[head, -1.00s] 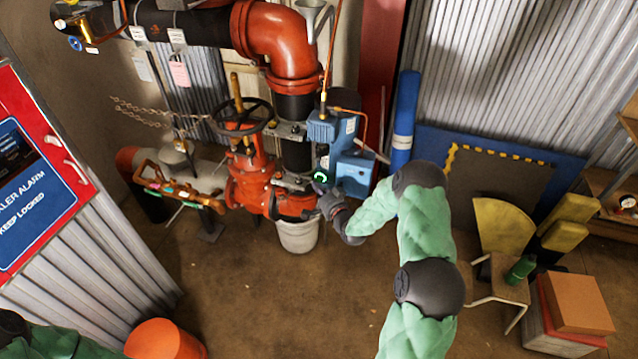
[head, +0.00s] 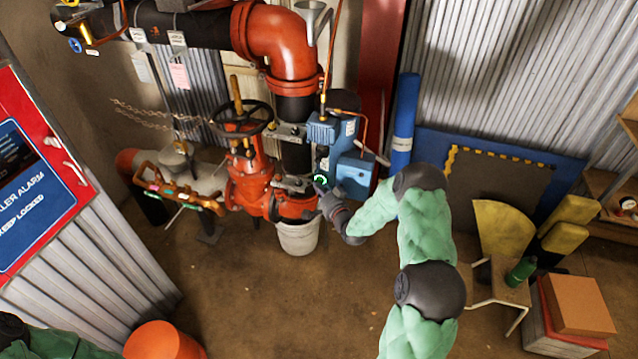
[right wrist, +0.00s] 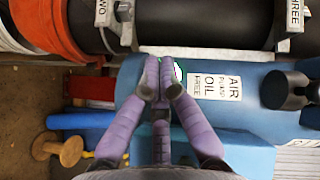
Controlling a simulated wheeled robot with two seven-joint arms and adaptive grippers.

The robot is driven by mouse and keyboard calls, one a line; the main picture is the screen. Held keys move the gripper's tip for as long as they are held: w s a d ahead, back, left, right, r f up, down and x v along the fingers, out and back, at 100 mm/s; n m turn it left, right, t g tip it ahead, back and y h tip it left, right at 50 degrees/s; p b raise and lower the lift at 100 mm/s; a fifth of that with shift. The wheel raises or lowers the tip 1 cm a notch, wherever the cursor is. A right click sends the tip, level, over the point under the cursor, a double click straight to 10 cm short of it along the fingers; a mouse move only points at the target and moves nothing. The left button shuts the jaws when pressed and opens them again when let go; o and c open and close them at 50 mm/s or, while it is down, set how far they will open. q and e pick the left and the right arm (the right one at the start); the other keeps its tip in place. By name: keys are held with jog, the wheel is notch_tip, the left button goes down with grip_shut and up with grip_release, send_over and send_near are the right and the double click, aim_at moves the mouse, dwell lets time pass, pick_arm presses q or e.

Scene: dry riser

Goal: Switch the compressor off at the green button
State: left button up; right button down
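The compressor (head: 354,172) is a blue machine beside the red valve pipework in the head view. Its green button (head: 320,180) shows as a glowing green ring on its lower left face. My right gripper (head: 322,190) is right at the button, its fingertips just below the ring. In the right wrist view the purple fingers (right wrist: 160,75) are together and empty over the blue compressor body (right wrist: 255,115). The button (right wrist: 178,72) shows there as a white and green patch, partly hidden behind the fingertips. I cannot tell whether they touch it. My left gripper is out of view.
A white label (right wrist: 215,87) reads "AIR PUMP, OIL FREE". A white bucket (head: 298,238) stands under the red valve (head: 250,180). A blue roll (head: 404,125) stands right of the compressor. A chair (head: 500,285) is at right. The middle floor is clear.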

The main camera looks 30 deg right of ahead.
jog(key=shift+w+d, duration=0.15)
dwell(0.5)
jog(key=shift+w+d+b, duration=0.15)
jog(key=shift+d+b, duration=0.05)
jog(key=shift+b, duration=0.2)
jog(key=shift+s+a, duration=0.3)
jog(key=shift+a, duration=0.05)
dwell(0.3)
jog(key=s+a, duration=0.4)
jog(key=shift+a, duration=0.3)
dwell(0.4)
